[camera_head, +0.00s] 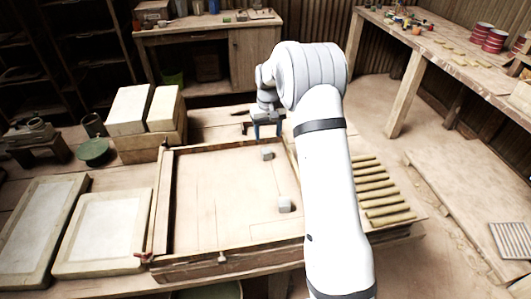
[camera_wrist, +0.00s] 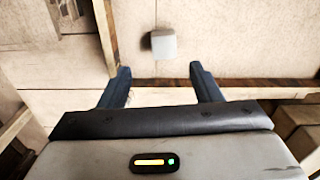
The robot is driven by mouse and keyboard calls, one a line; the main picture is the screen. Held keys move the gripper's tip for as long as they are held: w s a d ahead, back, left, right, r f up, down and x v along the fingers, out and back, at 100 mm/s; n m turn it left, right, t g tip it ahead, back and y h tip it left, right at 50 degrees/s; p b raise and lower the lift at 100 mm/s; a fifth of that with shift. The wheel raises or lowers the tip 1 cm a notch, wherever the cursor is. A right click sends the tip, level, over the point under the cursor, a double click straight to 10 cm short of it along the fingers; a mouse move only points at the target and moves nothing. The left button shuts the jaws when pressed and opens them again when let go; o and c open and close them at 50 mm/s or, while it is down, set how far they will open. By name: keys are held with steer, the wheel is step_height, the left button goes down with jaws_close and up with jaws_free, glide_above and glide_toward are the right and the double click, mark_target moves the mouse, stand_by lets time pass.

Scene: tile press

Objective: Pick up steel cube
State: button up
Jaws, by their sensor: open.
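Two small grey cubes lie apart on the floor of the shallow wooden tray (camera_head: 160,205). One cube (camera_head: 267,154) is near the tray's back edge, and the other cube (camera_head: 284,204) is nearer the front right. I cannot tell from colour which is steel. My gripper (camera_head: 266,130) is open and empty, with blue fingers pointing down by the tray's back edge, just behind the back cube. In the wrist view, one grey cube (camera_wrist: 163,44) lies beyond the open fingertips (camera_wrist: 160,70), roughly centred between them and not touched.
Yellowish bars (camera_head: 372,190) lie in a row right of the tray, partly behind my arm. Pale slabs (camera_head: 105,235) lie at left, and upright blocks (camera_head: 145,108) stand behind. The tray's raised wooden rim (camera_wrist: 240,83) crosses under my fingers. Much of the tray floor is clear.

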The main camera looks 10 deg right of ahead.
mark_target(267, 150)
steer(key=shift+w+f, duration=0.3)
steer(key=shift+f, duration=0.5)
steer(key=f, duration=0.2)
steer(key=f+p, duration=0.1)
steer(key=f, duration=0.1)
steer(key=s+f+p, duration=0.1)
steer(key=f, duration=0.1)
steer(key=shift+a+f, duration=0.1)
steer(key=shift+a, duration=0.15)
steer(key=shift+f, duration=0.5)
steer(key=shift+w, duration=0.1)
jaws_close()
